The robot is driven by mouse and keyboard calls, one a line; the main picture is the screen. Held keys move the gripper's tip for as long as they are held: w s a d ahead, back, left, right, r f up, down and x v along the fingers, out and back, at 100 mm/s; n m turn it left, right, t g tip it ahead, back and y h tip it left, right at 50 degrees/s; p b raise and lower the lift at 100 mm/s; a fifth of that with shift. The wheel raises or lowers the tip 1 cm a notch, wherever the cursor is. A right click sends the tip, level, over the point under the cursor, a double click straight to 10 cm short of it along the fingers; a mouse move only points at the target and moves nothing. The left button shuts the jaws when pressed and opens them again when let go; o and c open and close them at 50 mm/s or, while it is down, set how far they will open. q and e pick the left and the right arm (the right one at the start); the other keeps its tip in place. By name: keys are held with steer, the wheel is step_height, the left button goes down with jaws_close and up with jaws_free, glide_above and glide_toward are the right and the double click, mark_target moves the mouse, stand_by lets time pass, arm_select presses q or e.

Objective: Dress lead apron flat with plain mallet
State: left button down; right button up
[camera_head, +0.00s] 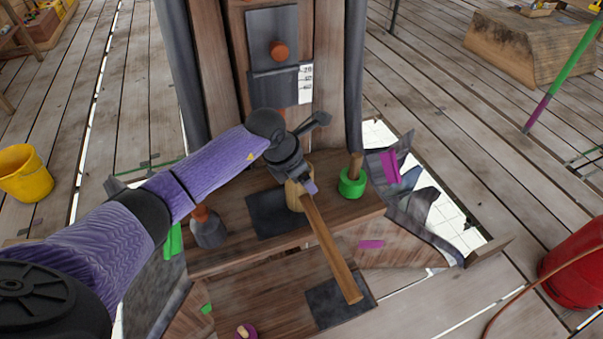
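My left gripper (305,184) reaches in from the left at the end of the purple arm. It appears shut on the plain wooden mallet, close to its head. The mallet's tan head (293,196) is partly hidden by the fingers and sits over the wooden ledge, beside a dark square patch. Its long handle (332,250) slants down to the right. I cannot tell whether the head touches the ledge. Grey crumpled lead sheet (423,207), apparently part of the apron, stands bent up at the ledge's right. My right gripper is not in view.
A green-headed mallet (352,184) stands handle-up on the ledge at right. A grey-headed tool (208,230) stands at left. The wooden spire post (327,100) rises behind. A yellow bucket (24,173) and a red container (575,265) stand on the planks at the sides.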

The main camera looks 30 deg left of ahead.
arm_select(q)
steer(key=shift+r, duration=0.1)
step_height(320, 180, up, 4)
steer(key=p, duration=0.3)
steer(key=shift+r+p, duration=0.25)
steer(key=shift+p, duration=0.1)
steer(key=shift+f, duration=0.2)
steer(key=shift+r, duration=0.1)
